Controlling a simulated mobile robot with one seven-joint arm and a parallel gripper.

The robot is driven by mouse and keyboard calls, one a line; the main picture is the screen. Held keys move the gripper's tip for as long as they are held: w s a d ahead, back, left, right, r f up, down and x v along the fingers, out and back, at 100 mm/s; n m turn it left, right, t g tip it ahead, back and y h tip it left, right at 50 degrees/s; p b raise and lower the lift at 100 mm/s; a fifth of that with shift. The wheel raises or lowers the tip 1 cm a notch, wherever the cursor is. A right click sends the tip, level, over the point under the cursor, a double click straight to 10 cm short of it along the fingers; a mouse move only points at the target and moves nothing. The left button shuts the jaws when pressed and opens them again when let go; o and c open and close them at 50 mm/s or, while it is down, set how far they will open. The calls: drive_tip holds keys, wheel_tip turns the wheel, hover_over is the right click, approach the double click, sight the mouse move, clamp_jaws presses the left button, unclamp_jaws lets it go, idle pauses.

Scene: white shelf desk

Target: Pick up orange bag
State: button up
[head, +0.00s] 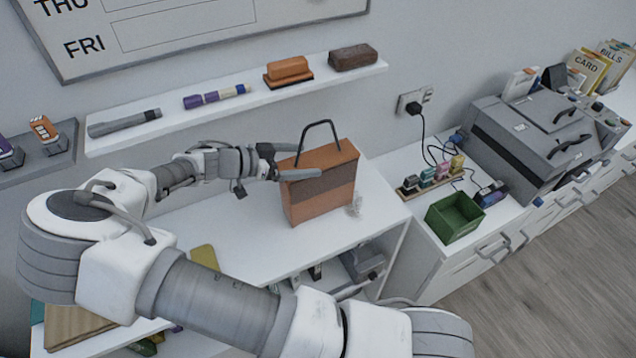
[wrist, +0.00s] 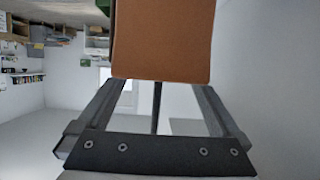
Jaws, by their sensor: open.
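The orange bag (head: 318,190), a boxy bag with a brown band and a dark loop handle, stands upright on the white desk (head: 240,235). My gripper (head: 296,162) is open at the bag's upper left. One finger shows in front of the bag's face; the other is partly hidden near the handle. In the wrist view the bag (wrist: 163,40) fills the top middle, upside down. The open fingers (wrist: 160,88) reach toward it on both sides of the thin dark handle. I cannot tell whether either finger touches the bag.
A wall shelf (head: 230,103) with a flashlight, markers, an eraser and a brown block runs behind. A green bin (head: 454,218) and a grey machine (head: 545,140) stand to the right. The desk's left part is mostly bare.

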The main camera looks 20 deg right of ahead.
sight(313, 159)
drive_tip(key=p+x, duration=0.1)
drive_tip(key=x, duration=0.3)
drive_tip(key=shift+s+d+f, duration=0.1)
drive_tip(key=shift+d, duration=0.3)
clamp_jaws()
